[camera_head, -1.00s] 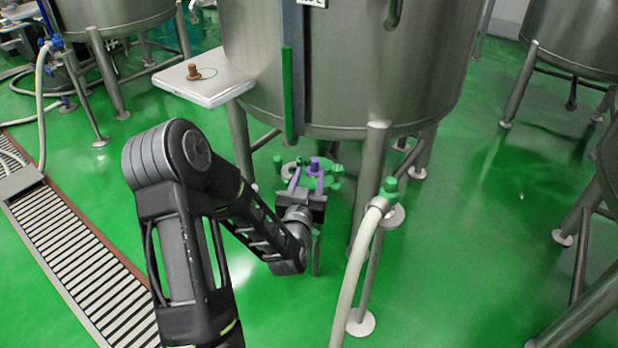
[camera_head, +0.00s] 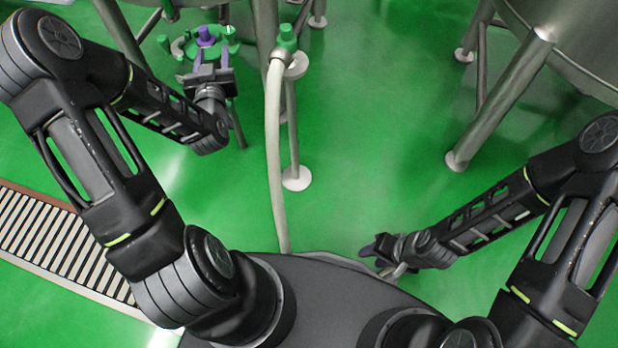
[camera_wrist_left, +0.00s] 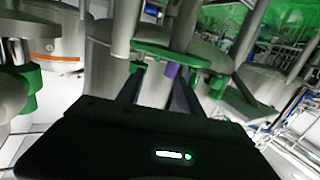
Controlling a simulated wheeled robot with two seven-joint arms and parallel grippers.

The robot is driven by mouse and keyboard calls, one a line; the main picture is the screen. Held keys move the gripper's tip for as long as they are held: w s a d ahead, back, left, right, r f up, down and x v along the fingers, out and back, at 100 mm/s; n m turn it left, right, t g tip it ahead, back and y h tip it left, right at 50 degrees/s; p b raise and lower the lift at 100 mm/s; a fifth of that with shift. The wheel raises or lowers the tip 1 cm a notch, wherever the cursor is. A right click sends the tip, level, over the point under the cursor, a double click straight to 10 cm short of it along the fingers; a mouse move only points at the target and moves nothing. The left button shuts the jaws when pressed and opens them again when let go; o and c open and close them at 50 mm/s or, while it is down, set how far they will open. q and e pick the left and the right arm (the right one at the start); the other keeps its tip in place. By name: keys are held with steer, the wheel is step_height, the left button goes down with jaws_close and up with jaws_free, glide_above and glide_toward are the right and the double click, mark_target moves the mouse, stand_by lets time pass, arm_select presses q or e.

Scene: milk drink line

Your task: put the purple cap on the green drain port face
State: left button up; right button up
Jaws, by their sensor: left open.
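The purple cap (camera_head: 206,37) stands upright at the middle of the green drain port fitting (camera_head: 228,47) at the upper left of the head view. I cannot tell how fully it is seated. A purple piece also shows between the fingers in the left wrist view (camera_wrist_left: 171,70), below a green bar (camera_wrist_left: 168,52). My left gripper (camera_head: 207,60) is open, its two fingers pointing at the fitting from the near side, just short of the cap or beside its base. My right gripper (camera_head: 381,257) is low near my base, far from the cap; its jaw opening is unclear.
A pale hose (camera_head: 272,150) with a green end (camera_head: 286,38) rises close to the right of the fitting on a stand with a round foot (camera_head: 297,178). Tank legs (camera_head: 500,100) stand at the upper right. A floor grate (camera_head: 60,240) lies at left. The green floor between is clear.

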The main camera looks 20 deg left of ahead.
arm_select(q)
steer(key=s+d+f+m+g+h, duration=0.1)
steer(key=s+d+f+g+h, duration=0.25)
steer(key=d+f, duration=0.6)
steer(key=s+d+f+m+g+h, duration=0.15)
steer(key=d+f+h, duration=0.35)
steer(key=d+f, duration=0.5)
steer(key=s+d+f+g+h, duration=0.1)
steer(key=s+d+f+g, duration=0.2)
steer(key=s+d, duration=0.2)
steer(key=s+d+f+g+h, duration=0.1)
steer(key=s+d+f+g, duration=0.1)
steer(key=s+d, duration=0.3)
steer(key=s+d+f+m+g+h, duration=0.1)
steer(key=s+d+f+g, duration=0.2)
steer(key=s, duration=0.8)
steer(key=shift+s+d+f+g, duration=0.25)
steer(key=shift+d+f+g, duration=0.05)
steer(key=shift+d+g, duration=0.75)
steer(key=shift+a, duration=0.1)
